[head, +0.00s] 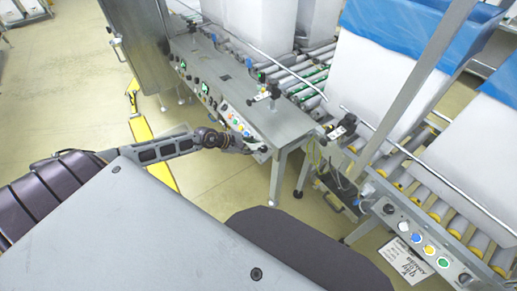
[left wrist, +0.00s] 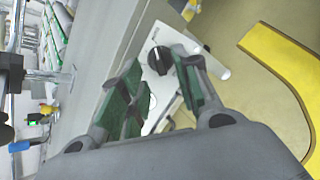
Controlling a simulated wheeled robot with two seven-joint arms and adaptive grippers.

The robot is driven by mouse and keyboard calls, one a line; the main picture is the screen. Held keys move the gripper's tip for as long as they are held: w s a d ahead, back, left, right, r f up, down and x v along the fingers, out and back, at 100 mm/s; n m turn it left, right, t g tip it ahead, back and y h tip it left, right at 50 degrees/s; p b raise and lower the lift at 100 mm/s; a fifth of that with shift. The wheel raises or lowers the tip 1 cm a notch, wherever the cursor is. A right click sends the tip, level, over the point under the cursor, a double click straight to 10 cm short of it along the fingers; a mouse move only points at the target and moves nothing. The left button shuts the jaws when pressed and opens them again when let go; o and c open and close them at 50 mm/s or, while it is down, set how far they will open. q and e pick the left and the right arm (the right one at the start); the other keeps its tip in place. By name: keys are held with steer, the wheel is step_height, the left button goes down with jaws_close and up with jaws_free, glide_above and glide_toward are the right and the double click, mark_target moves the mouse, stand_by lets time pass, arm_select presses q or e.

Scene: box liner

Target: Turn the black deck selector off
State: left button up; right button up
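The black deck selector (left wrist: 158,59) is a round black knob on a white panel (left wrist: 168,35) at the edge of a grey metal machine. In the left wrist view it lies just beyond and between the fingertips of my left gripper (left wrist: 156,74). The green-padded fingers are apart with nothing held between them, and I cannot tell if they touch the knob. In the head view my left gripper (head: 240,143) is at the front edge of the machine table (head: 268,122), close to its button panel (head: 233,119). My right gripper is not in view.
A roller conveyor (head: 440,195) with white boxes lined in blue (head: 375,70) stands on the right. Another button panel (head: 428,249) is at lower right. A yellow floor barrier (head: 140,128) lies left of the machine. The floor (head: 75,85) at left is clear.

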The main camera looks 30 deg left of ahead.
mark_target(260, 148)
arm_select(q)
steer(key=shift+w+d+f, duration=0.2)
steer(key=shift+w+f, duration=0.05)
steer(key=shift+b+x, duration=0.3)
steer(key=shift+x, duration=0.8)
steer(key=shift+w+d+f, duration=0.1)
steer(key=shift+w+f, duration=0.05)
steer(key=shift+w, duration=0.05)
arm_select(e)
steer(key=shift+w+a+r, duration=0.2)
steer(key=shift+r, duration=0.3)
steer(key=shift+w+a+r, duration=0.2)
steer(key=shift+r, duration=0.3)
